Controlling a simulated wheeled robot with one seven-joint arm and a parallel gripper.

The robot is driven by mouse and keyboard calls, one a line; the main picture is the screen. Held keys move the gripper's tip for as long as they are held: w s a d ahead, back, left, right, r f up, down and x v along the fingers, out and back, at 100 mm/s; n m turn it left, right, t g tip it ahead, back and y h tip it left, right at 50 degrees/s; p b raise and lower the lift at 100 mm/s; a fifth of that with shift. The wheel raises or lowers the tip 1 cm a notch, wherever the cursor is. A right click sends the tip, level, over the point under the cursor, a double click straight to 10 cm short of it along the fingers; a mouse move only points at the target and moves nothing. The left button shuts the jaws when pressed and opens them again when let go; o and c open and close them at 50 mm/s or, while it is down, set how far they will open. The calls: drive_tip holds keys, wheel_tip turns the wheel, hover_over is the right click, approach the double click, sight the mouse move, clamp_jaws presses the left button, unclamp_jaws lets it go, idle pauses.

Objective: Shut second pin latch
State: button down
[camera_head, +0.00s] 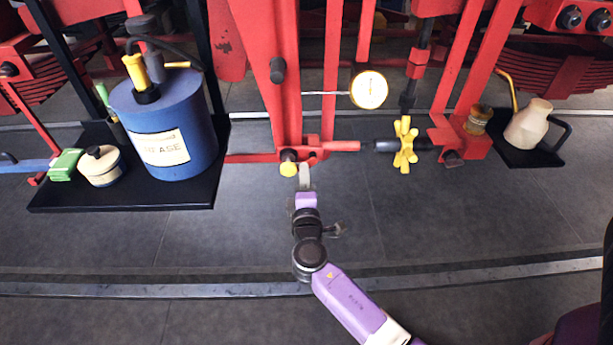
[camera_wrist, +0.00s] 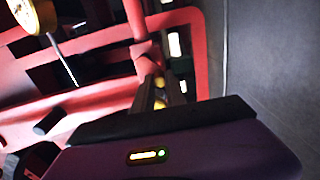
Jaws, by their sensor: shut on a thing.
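A red bracket with a short red rod (camera_head: 340,146) sits at the foot of a red upright. A pin latch with a yellow knob (camera_head: 289,168) and dark collar is at its left end. My gripper (camera_head: 304,168) is just right of the knob, at the bracket's front edge. In the wrist view its narrow fingers (camera_wrist: 154,92) are shut, with yellow of the pin latch (camera_wrist: 160,82) showing at and past them. The exact grip on the latch is largely hidden by the fingers.
A yellow wing nut (camera_head: 405,143) on a black rod stands to the right. A round gauge (camera_head: 369,89) hangs above. A blue grease can (camera_head: 172,125) stands on a black tray (camera_head: 130,196) at left. The floor (camera_head: 440,220) in front is clear.

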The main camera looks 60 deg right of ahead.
drive_tip(key=shift+r, duration=0.3)
drive_tip(key=shift+w+a+r, duration=0.1)
drive_tip(key=shift+w+r, duration=0.1)
drive_tip(key=shift+r, duration=0.2)
drive_tip(key=shift+r+p, duration=0.35)
drive_tip(key=shift+p, duration=0.1)
drive_tip(key=shift+r, duration=0.3)
idle(0.4)
drive_tip(key=c, duration=1.5)
unclamp_jaws()
drive_tip(key=shift+f, duration=0.1)
